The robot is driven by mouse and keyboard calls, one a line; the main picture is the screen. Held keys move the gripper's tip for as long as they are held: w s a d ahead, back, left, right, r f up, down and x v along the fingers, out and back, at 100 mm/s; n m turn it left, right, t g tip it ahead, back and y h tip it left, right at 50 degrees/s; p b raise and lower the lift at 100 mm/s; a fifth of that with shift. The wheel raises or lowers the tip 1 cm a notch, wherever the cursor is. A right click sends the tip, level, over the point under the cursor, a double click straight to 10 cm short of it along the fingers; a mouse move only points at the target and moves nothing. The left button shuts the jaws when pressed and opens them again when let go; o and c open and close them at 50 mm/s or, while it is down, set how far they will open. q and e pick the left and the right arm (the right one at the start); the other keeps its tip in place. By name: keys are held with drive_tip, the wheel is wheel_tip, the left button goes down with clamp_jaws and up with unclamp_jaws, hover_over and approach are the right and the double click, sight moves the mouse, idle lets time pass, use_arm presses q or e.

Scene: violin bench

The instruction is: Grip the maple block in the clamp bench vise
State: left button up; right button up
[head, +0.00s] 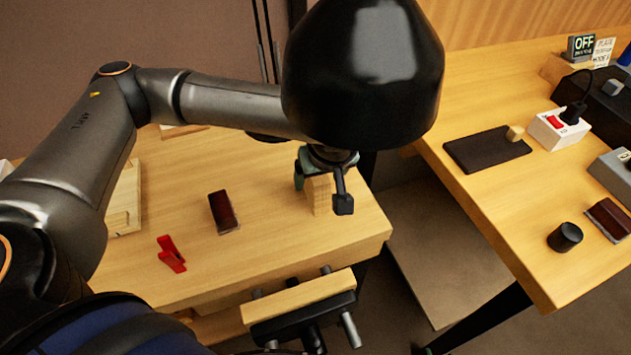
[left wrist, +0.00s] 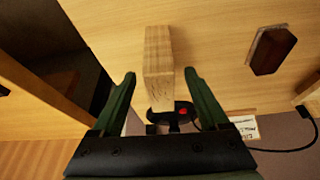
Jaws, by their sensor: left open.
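The maple block (head: 319,195) is a pale wooden block standing on the bench top near its right end. My left gripper (head: 318,172) is above it, with its green fingers open. In the left wrist view the block (left wrist: 158,60) lies between and beyond the open fingertips (left wrist: 160,74), with a visible gap on each side. The clamp bench vise (head: 298,296) is at the bench's front edge, with a wooden jaw, a black body and steel bars. Nothing shows between its jaw and the bench. My right gripper is not in view.
A dark brown block (head: 223,211) and a red clip-like piece (head: 172,254) lie on the bench left of the maple block. A second table on the right holds a dark mat (head: 487,150), a white switch box (head: 558,130) and a black cylinder (head: 565,237). A floor gap separates the tables.

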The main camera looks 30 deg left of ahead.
use_arm(q)
drive_tip(key=shift+w+a, duration=0.2)
drive_tip(key=x, duration=0.3)
drive_tip(key=b+x, duration=0.1)
drive_tip(key=x, duration=0.1)
drive_tip(key=shift+w+a, duration=0.4)
drive_tip(key=shift+w, duration=0.05)
drive_tip(key=shift+c, duration=0.4)
clamp_jaws()
